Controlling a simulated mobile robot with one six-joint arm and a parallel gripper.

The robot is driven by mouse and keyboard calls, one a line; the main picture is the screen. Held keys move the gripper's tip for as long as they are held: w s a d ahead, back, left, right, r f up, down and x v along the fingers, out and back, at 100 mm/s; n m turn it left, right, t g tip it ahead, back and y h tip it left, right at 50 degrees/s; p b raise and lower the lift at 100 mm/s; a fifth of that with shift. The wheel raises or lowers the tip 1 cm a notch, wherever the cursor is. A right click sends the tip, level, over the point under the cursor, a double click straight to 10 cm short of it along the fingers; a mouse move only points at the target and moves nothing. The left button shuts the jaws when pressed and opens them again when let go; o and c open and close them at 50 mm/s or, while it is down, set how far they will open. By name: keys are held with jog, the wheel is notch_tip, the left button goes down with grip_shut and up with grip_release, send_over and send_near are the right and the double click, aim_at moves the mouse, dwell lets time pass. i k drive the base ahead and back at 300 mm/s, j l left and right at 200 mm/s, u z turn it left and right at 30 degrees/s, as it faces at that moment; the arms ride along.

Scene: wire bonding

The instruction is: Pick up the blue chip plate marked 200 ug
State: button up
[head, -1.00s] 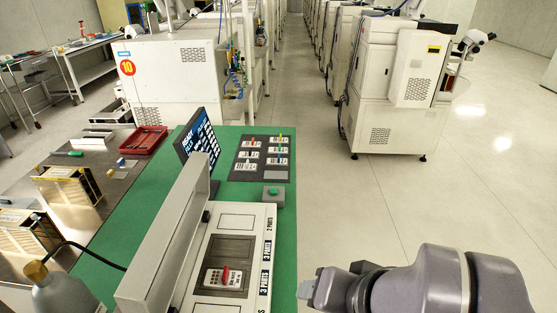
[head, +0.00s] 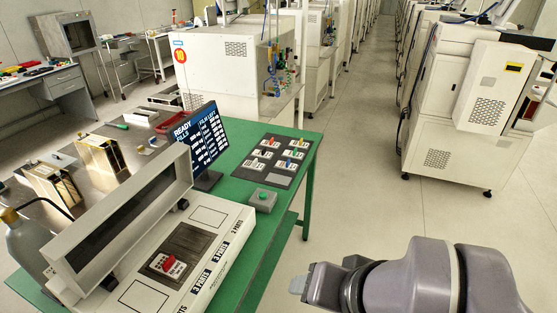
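A dark tray (head: 273,177) lies on the green table and holds several small white plates with coloured grips. My gripper (head: 300,284) is at the lower right, beyond the table's right edge and well apart from the tray. It is seen from the side, and whether its fingers are open or shut does not show.
A white machine (head: 205,247) on the table holds a red-gripped plate (head: 168,264). A screen (head: 196,140) stands behind it, near a green-button box (head: 263,199). A cabinet (head: 478,100) stands at the right. The floor (head: 350,200) between the table and that cabinet is clear.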

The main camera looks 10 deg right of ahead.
aim_at(287, 165)
jog(key=i+l+u, duration=0.35)
jog(key=i+l, duration=0.15)
jog(key=i+l+u, duration=0.3)
jog(key=i+l, duration=0.15)
jog(key=l, duration=0.25)
jog(key=i+l+u, duration=0.2)
jog(key=l, duration=0.15)
jog(key=i+l+u, duration=0.15)
jog(key=l, duration=0.2)
jog(key=i+l+u, duration=0.15)
jog(key=l, duration=0.25)
jog(key=i+l+u, duration=0.3)
jog(key=i+l, duration=0.05)
jog(key=l, duration=0.05)
